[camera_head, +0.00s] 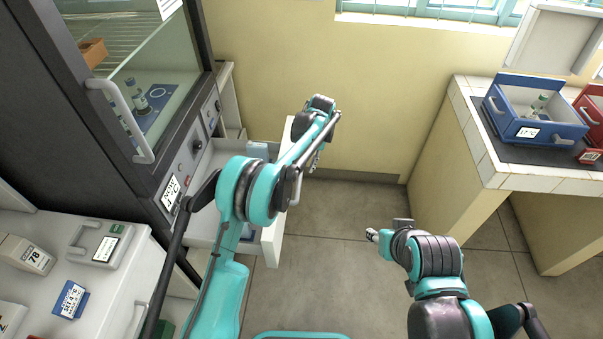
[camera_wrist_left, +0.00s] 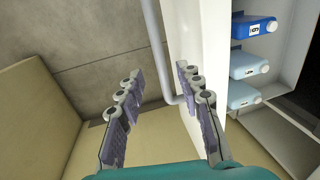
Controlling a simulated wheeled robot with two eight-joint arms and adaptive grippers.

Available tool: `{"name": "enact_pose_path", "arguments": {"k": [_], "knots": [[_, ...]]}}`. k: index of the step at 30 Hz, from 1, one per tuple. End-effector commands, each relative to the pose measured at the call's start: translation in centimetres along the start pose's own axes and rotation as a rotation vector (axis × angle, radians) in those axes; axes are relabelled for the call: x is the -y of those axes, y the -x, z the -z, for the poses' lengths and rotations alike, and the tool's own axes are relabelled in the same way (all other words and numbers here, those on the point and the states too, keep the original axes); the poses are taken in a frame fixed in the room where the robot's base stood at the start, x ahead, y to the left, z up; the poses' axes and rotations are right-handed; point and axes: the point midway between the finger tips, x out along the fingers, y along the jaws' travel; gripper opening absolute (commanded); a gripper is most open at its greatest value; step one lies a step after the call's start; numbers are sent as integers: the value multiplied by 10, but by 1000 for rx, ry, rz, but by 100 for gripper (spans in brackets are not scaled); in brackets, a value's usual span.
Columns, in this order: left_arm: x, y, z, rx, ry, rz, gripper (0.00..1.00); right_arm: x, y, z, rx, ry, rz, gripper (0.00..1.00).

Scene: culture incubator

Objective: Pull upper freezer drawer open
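The white freezer drawer (camera_head: 272,244) stands out from beneath the incubator on the left, partly open. Its inside, with light blue boxes, shows behind my left arm. In the left wrist view, the drawer front (camera_wrist_left: 203,45) and its grey bar handle (camera_wrist_left: 155,38) are seen close up. My left gripper (camera_wrist_left: 160,100) is open, with the handle between its spread fingers; I cannot tell whether either finger touches it. In the head view my left gripper (camera_head: 316,158) is mostly hidden by its own arm. My right gripper (camera_head: 372,236) is over the floor, its fingers too small to judge.
The incubator (camera_head: 92,146) has a glass door with a pale handle. A white counter (camera_head: 108,270) with boxes is at lower left. At right, a tiled table (camera_head: 500,176) holds a blue bin (camera_head: 535,128) and a red bin. The floor between is clear.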

Motion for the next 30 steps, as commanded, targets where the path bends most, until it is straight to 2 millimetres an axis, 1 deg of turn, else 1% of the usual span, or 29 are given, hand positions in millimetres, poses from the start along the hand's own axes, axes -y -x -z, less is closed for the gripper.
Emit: {"name": "enact_pose_path", "arguments": {"k": [1,3,6,9,13,26,29,30], "knots": [[0,11,0,0,-1,0,36,0,0,0,0,0,0,40],[0,24,0,0,-2,0,36,0,0,0,0,0,0,40],[-1,37,0,0,-2,0,36,0,0,0,0,0,0,40],[-1,45,0,0,-2,0,36,0,0,0,0,0,0,40],[0,49,0,0,-1,0,36,0,0,0,0,0,0,40],[0,49,0,-1,-1,0,36,0,0,0,0,0,0,40],[5,56,-3,-9,1,-5,36,0,0,0,0,0,0,40],[10,62,-5,-16,3,-10,36,0,0,0,0,0,0,40]]}}
